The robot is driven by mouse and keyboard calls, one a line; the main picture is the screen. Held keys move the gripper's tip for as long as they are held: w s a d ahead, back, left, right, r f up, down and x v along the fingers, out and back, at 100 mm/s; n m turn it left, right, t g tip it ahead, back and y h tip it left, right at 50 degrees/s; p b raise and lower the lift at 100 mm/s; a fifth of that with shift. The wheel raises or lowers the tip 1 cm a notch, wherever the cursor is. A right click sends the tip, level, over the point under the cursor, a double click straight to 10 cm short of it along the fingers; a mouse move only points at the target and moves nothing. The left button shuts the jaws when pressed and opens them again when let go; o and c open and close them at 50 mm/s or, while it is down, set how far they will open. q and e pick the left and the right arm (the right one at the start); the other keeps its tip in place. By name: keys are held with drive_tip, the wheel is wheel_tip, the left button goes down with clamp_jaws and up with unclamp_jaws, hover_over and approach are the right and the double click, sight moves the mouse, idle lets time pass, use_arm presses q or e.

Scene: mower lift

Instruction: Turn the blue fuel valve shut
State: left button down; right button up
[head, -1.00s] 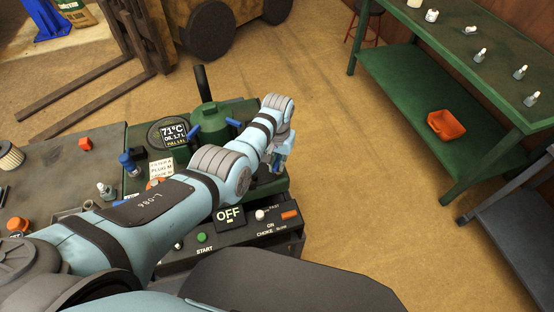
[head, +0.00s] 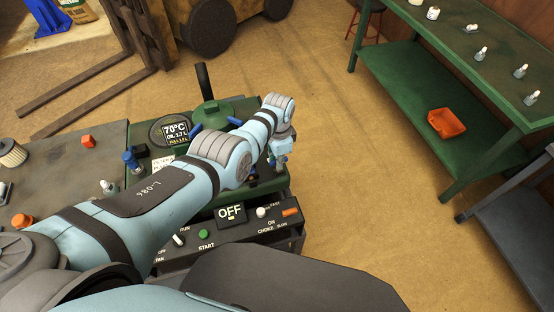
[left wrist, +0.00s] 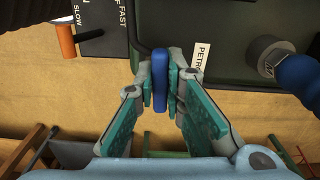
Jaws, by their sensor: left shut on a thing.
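The blue fuel valve lever (left wrist: 160,80) shows in the left wrist view, on the dark green machine side beside a white label that starts with "PETRO". My left gripper (left wrist: 161,88) is shut on it, with one teal-padded finger on each side. The lever points straight along the fingers in that view. In the head view my left gripper (head: 280,158) is at the right end of the green machine (head: 212,112), and I cannot make out the lever clearly there. My right gripper is not in view.
A control panel (head: 232,229) with an "OFF" display and choke knob lies in front of the machine. Another blue part (left wrist: 298,75) is right of the lever in the wrist view. A green bench (head: 440,90) with an orange bin (head: 446,123) stands right, across open floor.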

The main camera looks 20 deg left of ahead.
use_arm(q)
drive_tip(key=shift+d+m, duration=0.15)
drive_tip(key=shift+m, duration=0.35)
drive_tip(key=c, duration=1.7)
unclamp_jaws()
drive_tip(key=shift+o, duration=0.2)
wheel_tip(320, 180, up, 12)
